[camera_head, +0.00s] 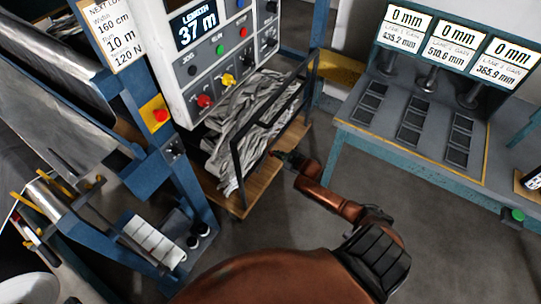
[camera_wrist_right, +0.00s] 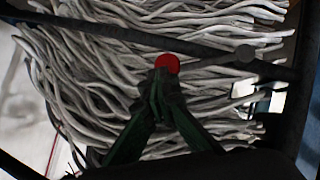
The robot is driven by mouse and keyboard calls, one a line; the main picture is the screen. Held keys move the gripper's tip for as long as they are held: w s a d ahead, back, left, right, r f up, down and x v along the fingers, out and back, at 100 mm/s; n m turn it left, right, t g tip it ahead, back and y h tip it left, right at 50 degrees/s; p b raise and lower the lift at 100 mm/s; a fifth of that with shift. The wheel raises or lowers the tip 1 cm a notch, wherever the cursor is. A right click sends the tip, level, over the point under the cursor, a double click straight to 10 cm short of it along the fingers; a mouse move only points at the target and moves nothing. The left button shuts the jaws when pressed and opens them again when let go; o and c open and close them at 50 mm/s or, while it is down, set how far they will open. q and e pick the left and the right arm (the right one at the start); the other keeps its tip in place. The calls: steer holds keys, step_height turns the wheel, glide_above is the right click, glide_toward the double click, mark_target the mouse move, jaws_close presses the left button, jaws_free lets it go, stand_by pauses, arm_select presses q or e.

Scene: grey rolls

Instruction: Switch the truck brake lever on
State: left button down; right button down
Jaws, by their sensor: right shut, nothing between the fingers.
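The truck (camera_head: 250,195) is a low cart with a wooden deck and a black frame, loaded with grey strands. My right gripper (camera_head: 276,154) reaches its near right side from the right. In the right wrist view the gripper (camera_wrist_right: 160,84) is shut and empty, its fingertips just below a round red knob (camera_wrist_right: 167,63) beside a dark bar of the frame. The knob is not discernible in the head view.
A white control panel (camera_head: 215,55) with coloured buttons stands behind the truck on a blue frame (camera_head: 175,195). A blue-grey bench (camera_head: 405,168) with displays stands at the right.

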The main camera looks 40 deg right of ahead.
arm_select(q)
steer(key=shift+w+f, duration=0.25)
steer(key=shift+w, duration=0.15)
arm_select(e)
steer(key=shift+w+d+f, duration=0.25)
steer(key=shift+f, duration=0.1)
arm_select(q)
steer(key=shift+s, duration=0.4)
arm_select(e)
steer(key=shift+w, duration=0.1)
